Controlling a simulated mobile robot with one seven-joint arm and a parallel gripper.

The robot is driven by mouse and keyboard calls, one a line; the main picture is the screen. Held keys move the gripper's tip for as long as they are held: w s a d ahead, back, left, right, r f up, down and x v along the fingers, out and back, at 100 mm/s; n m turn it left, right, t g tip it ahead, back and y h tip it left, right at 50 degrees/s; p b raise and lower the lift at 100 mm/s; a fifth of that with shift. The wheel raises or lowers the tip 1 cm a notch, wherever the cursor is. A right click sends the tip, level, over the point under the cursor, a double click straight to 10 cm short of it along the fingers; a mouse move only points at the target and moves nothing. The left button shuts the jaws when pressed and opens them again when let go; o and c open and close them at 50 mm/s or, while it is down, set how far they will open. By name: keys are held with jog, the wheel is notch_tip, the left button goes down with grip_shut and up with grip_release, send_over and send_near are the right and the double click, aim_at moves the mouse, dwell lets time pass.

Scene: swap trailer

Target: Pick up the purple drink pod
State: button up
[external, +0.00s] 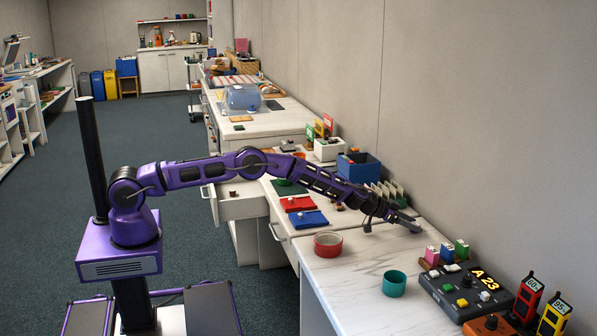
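My gripper (392,226) is above the white counter at the right, with its two fingers spread apart and nothing visible between them. Several small coloured blocks or pods stand in a row behind the grey button console. One is pink-magenta (432,257), a purple one (447,252) is beside it, and a green one (462,249) is at the right end. They are too small for me to be sure which is the drink pod. They stand to the right of my gripper and nearer the camera, apart from it.
A red round bowl (328,245) and a teal cup (394,284) stand on the counter. The grey button console (466,291) has a lit display. Red and yellow handheld devices (526,299) stand at the far right. A blue bin (359,168) is behind my forearm. The counter between cup and gripper is clear.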

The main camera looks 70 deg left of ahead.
grip_shut()
